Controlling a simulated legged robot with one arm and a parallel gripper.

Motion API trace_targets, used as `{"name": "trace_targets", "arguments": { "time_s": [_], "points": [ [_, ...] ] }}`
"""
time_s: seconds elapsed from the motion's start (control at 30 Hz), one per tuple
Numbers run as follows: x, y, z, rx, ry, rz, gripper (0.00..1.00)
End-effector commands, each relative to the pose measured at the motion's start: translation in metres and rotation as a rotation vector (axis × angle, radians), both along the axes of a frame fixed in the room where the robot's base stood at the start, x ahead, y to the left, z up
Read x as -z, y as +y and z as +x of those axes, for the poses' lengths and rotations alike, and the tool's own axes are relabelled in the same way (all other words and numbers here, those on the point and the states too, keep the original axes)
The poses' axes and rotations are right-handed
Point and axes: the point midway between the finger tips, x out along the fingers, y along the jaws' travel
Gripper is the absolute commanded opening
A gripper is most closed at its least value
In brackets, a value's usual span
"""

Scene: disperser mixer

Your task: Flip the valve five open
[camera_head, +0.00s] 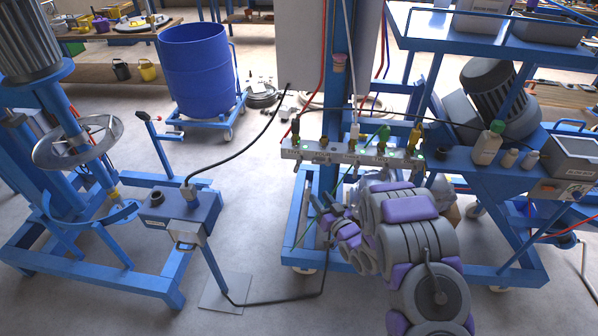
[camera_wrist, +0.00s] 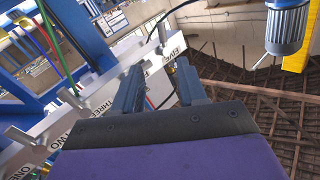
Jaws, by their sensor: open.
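A grey lever (camera_wrist: 162,32) shows beside the FIVE label (camera_wrist: 173,47), just beyond my fingertips. My gripper (camera_wrist: 158,75) is open, its two fingers pointing towards the FIVE end with nothing held. In the head view my gripper (camera_head: 335,217) is below the manifold.
Other levers (camera_wrist: 70,97) stick out by the lower labels. Coloured hoses and a black cable (camera_head: 265,130) run around the manifold. A control box on a post (camera_head: 180,212) stands left, a blue barrel (camera_head: 197,68) behind, and a trolley with bottles (camera_head: 487,145) right.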

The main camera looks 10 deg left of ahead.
Motion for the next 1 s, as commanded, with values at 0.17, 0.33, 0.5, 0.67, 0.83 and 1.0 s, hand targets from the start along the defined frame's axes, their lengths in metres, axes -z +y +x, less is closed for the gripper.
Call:
{"name": "trace_targets", "arguments": {
  "time_s": [0.17,0.33,0.5,0.67,0.83,1.0],
  "points": [
    [0.000,0.017,0.022,-0.002,-0.005,-0.001,0.41],
    [0.000,0.034,0.048,-0.002,-0.004,-0.001,0.41],
    [0.000,0.047,0.072,-0.001,-0.003,0.000,0.41],
    [0.000,0.059,0.092,-0.001,-0.002,0.001,0.41],
    [0.000,0.074,0.113,-0.001,-0.003,0.000,0.41],
    [-0.002,0.084,0.129,-0.001,-0.004,0.000,0.41]
  ]
}}
